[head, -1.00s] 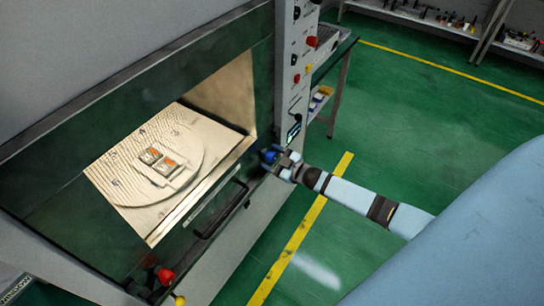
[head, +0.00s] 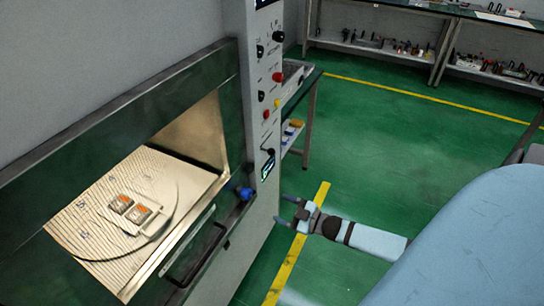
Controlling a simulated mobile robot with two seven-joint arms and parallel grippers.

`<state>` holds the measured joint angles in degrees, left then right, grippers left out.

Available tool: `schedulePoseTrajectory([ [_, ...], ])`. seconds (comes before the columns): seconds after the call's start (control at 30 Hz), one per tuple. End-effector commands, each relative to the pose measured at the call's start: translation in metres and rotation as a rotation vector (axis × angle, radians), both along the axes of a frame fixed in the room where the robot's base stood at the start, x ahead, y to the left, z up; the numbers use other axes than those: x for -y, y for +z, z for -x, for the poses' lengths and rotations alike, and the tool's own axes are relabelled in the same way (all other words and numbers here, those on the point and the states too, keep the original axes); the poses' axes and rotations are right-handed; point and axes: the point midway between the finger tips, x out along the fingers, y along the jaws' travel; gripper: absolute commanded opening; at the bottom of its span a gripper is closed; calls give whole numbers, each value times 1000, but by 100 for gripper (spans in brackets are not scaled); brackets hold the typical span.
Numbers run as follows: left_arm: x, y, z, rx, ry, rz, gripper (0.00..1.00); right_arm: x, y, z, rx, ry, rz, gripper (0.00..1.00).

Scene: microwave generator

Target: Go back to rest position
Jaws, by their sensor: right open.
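My right gripper (head: 284,210) is open and empty, in the air to the right of the microwave generator (head: 222,150). It is apart from the blue knob (head: 246,194) at the right end of the chamber opening. The chamber is open and lit. Inside, a small tray with two orange-and-white items (head: 131,208) lies on a round plate. My left gripper does not show in the head view.
The control column (head: 263,90) with knobs and buttons stands right of the chamber. A side table (head: 308,90) stands behind it. Shelves with small items (head: 390,45) line the back. Green floor with yellow lines (head: 400,150) is clear between them.

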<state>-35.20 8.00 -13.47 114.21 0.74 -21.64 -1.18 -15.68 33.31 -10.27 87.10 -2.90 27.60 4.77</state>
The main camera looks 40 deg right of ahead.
Motion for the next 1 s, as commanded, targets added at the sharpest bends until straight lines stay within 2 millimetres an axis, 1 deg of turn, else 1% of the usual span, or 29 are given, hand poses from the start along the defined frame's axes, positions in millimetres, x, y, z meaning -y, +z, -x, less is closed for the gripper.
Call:
schedulePoseTrajectory([
  [0.13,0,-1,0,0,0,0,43,2,1,5,1,0,1,66],
  [0.63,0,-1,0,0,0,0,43,2,1,5,0,0,0,66],
  [0.7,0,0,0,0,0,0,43,-1,0,7,-6,-3,-4,66],
  [0.77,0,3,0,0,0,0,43,-12,-2,13,-30,-14,-16,66],
  [0.83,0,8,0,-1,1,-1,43,-36,-6,25,-87,-40,-44,66],
  [0.87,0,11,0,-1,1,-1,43,-51,-7,33,-121,-56,-59,66],
  [0.9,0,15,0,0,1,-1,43,-71,-9,45,-175,-80,-81,66],
  [0.97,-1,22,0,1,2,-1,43,-104,-8,65,-265,-118,-116,66],
  [1.0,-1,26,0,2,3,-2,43,-124,-7,79,-329,-142,-139,66],
])
